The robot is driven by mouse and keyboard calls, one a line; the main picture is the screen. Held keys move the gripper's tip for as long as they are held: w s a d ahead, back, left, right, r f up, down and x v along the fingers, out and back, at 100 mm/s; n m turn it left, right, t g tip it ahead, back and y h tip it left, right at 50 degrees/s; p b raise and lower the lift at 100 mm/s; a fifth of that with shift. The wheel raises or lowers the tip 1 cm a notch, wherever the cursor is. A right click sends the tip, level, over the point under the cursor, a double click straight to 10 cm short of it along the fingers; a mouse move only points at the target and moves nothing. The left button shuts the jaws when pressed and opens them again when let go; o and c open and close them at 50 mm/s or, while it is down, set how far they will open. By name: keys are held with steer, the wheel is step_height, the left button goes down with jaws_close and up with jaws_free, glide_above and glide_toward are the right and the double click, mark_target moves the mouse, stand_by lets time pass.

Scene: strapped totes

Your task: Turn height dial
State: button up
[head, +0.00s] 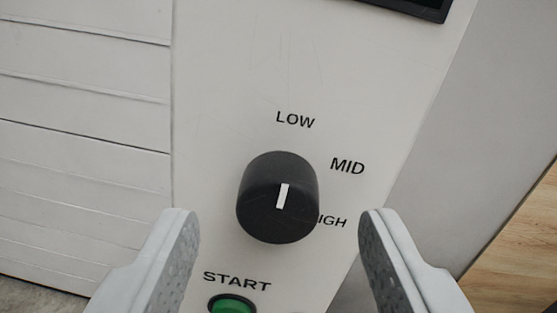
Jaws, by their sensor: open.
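The height dial (278,198) is a black round knob on a light grey panel (235,90). Its white pointer mark (282,196) points up, toward the LOW label (295,120). The MID label (347,166) is at its upper right. The HIGH label (332,222) is at its right, with its first letter hidden behind the knob. My gripper (277,225) is open, with one finger to the left of the dial and one to the right in the picture. A gap shows between each finger and the dial.
A green button (232,304) under a START label (237,281) sits below the dial, partly cut off by the frame. A dark screen edge (415,8) is at the top right. Ribbed light panelling (85,130) is on the left. A wooden surface (520,250) shows at the right.

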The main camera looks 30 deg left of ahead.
mark_target(278, 199)
steer(key=shift+x, duration=1.2)
steer(key=c, duration=1)
steer(key=shift+o, duration=0.2)
